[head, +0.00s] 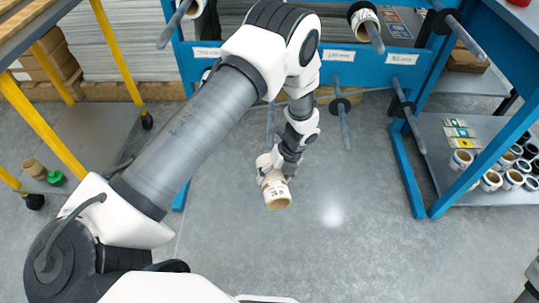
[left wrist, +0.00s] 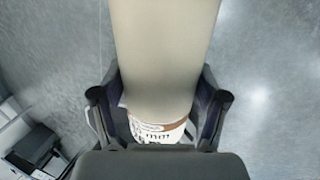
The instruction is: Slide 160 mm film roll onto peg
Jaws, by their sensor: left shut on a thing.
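My left gripper (head: 274,170) is shut on a cream film roll (head: 276,192) with a printed white band, and holds it up over the floor in front of the rack. The roll's open lower end faces me. In the left wrist view the roll (left wrist: 167,50) lies between both fingers; part of the band's lettering shows. The blue rack (head: 408,170) carries several grey pegs, among them a bare upper right peg (head: 462,36) and a lower middle peg (head: 342,118). The roll is apart from all pegs. The white size labels (head: 338,56) are too small to read surely.
Another roll (head: 363,17) sits on an upper peg. Several rolls (head: 491,180) stand on the right-hand blue table's lower shelf. A yellow-legged table (head: 62,143) stands left, with a brown roll (head: 34,168) and a green item (head: 56,178) below. The middle floor is clear.

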